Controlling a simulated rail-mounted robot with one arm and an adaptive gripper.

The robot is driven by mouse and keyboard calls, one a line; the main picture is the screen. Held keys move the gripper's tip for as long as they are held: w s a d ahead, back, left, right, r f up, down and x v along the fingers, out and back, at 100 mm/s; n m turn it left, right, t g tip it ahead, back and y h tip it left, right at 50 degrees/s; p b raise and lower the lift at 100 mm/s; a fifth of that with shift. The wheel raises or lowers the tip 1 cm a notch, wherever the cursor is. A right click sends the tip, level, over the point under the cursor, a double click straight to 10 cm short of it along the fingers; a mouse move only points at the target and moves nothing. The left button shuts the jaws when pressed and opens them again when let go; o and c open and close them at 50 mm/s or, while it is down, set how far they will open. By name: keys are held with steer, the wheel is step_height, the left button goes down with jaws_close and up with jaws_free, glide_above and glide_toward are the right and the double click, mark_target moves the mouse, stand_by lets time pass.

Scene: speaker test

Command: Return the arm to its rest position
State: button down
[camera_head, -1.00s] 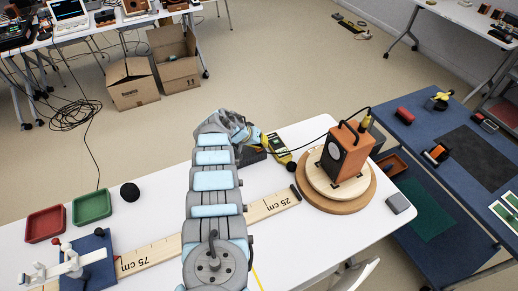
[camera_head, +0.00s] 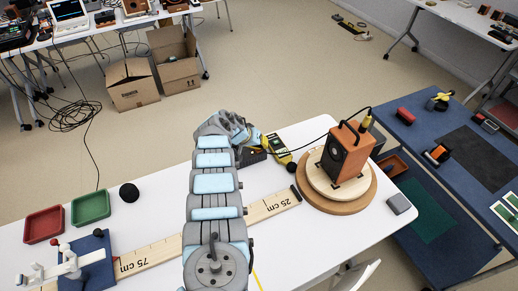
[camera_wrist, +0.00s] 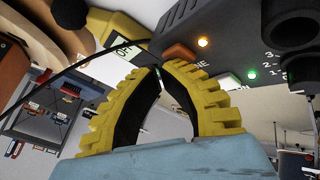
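My arm reaches over the white table (camera_head: 330,235) in the head view, bent toward its far edge. My gripper (camera_wrist: 158,70) shows in the wrist view with yellow ribbed fingers and black pads. The fingertips meet, with a narrow gap between the pads lower down, and nothing is seen held. The tips are close to a dark control box (camera_wrist: 235,50) with an orange button (camera_wrist: 182,52), a lit orange lamp and a lit green lamp. I cannot tell whether they touch it. In the head view my arm hides part of this box (camera_head: 252,156).
An orange speaker (camera_head: 347,152) stands on a round wooden turntable (camera_head: 340,205), with a cable running from its top. A yellow meter (camera_head: 279,147) lies beside the box. A wooden ruler (camera_head: 272,206), green tray (camera_head: 91,207), red tray (camera_head: 43,224) and black ball (camera_head: 129,193) are on the table.

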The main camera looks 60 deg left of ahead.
steer(key=shift+r+p, duration=0.65)
steer(key=shift+r, duration=0.3)
step_height(320, 180, up, 6)
steer(key=p, duration=0.4)
steer(key=shift+p, duration=0.3)
